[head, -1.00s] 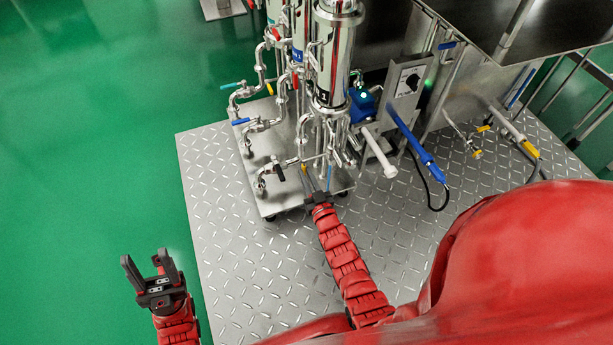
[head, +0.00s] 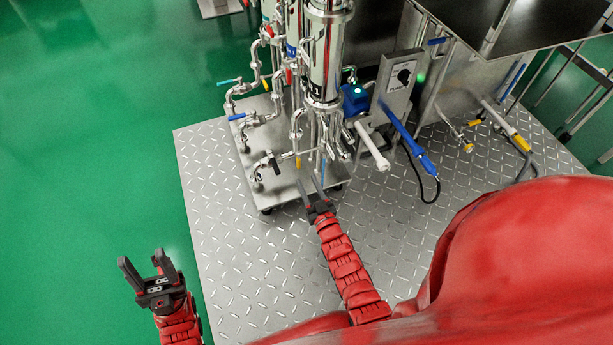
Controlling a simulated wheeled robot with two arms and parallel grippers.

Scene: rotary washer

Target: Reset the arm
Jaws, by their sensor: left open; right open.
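My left gripper (head: 140,258) is at the lower left, over the green floor beside the metal platform. Its black jaws are open and empty. My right gripper (head: 309,181) is near the middle, at the front edge of the wheeled pipe stand (head: 283,190). Its fingers point away from me toward the lower pipes, and they are open with nothing seen between them. My red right arm reaches up to it from the bottom. Whether the fingertips touch the stand cannot be told.
Steel columns (head: 324,55) and valved pipes (head: 258,165) rise from the stand. A control box with a dial (head: 402,76), a blue handle (head: 410,138) and a white handle (head: 373,148) are right of it. The diamond-plate platform (head: 235,255) is clear in front.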

